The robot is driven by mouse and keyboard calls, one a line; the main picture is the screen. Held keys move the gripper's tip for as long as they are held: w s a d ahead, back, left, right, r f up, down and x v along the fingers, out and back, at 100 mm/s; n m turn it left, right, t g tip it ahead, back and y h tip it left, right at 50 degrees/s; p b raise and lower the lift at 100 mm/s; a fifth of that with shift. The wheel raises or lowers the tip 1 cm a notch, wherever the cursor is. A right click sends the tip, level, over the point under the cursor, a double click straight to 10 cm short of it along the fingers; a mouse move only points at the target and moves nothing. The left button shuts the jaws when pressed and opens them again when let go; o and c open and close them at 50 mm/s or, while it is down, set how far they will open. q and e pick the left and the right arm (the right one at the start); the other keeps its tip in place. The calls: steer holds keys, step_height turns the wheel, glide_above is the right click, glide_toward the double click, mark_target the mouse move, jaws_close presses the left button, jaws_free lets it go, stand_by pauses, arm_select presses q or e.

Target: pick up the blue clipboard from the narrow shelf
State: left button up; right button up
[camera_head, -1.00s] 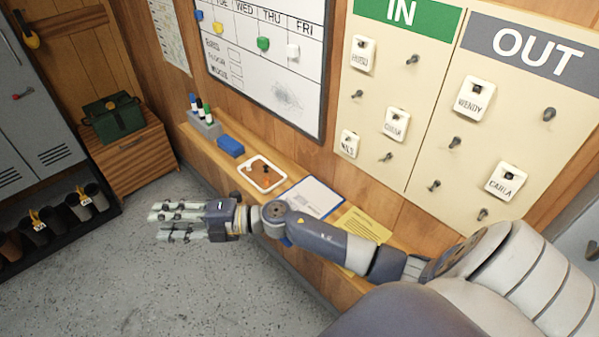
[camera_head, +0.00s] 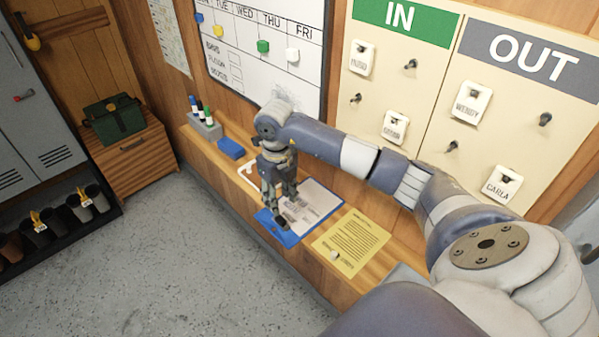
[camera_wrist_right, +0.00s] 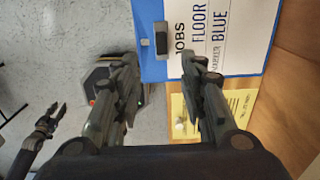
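The blue clipboard (camera_head: 272,228) lies on the narrow wooden shelf (camera_head: 213,158), with a white sheet on it and its near edge at the shelf's front. In the right wrist view, the clipboard (camera_wrist_right: 152,62) shows a dark clip and printed words. My right gripper (camera_head: 281,208) points down over the clipboard's near left part. In its wrist view its fingers (camera_wrist_right: 160,80) are apart, with the clipboard's edge between their lines and nothing gripped. I cannot tell whether they touch it. My left gripper (camera_wrist_right: 50,118) shows small at the wrist view's left, fingers apart, away from the shelf.
A yellow sheet (camera_head: 350,240) lies right of the clipboard with a small white piece (camera_head: 334,255) on it. A white-rimmed tray (camera_head: 247,172), partly hidden, a blue block (camera_head: 231,148) and a marker holder (camera_head: 205,127) stand left. The tag board (camera_head: 432,120) hangs behind my arm.

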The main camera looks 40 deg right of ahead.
mark_target(282, 220)
steer(key=f+b, duration=0.2)
steer(key=f, duration=0.2)
steer(key=f+b, duration=0.3)
steer(key=f, duration=0.2)
steer(key=shift+w+d+f, duration=0.15)
steer(key=shift+w+d, duration=0.05)
jaws_close()
